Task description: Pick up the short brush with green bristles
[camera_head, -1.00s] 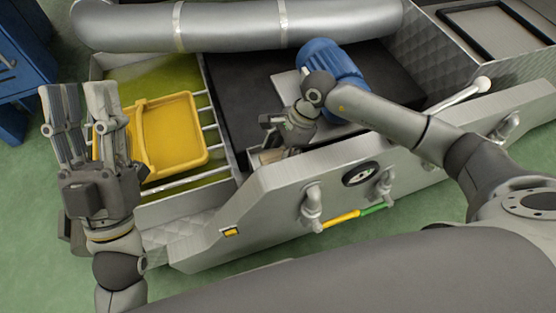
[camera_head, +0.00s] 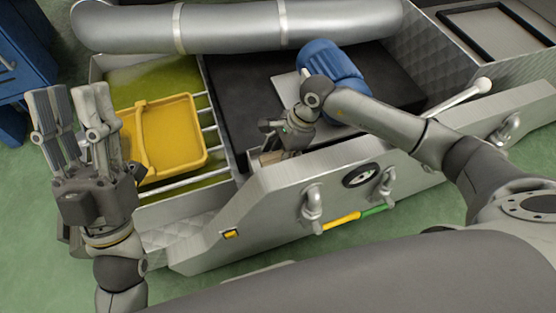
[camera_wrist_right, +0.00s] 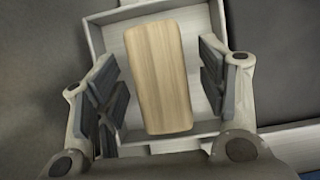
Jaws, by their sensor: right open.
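A wooden block (camera_wrist_right: 158,78) with rounded corners, seen from above, lies in a shallow pale tray (camera_wrist_right: 97,38) in the right wrist view. It looks like the back of a brush; no bristles show, so their colour is hidden. In the head view a small bit of wood (camera_head: 268,158) shows below my right gripper (camera_head: 268,140). My right gripper (camera_wrist_right: 160,90) is open, with its finger pads on both sides of the block and gaps between. My left gripper (camera_head: 70,103) is open and empty, fingers up, at the left.
A yellow tray (camera_head: 182,157) rests on bars over a greenish basin. A blue motor (camera_head: 330,65) stands close to my right forearm. A large silver pipe (camera_head: 235,25) crosses behind. A metal front panel (camera_head: 275,220) with valves and a yellow-green bar stands before the gripper.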

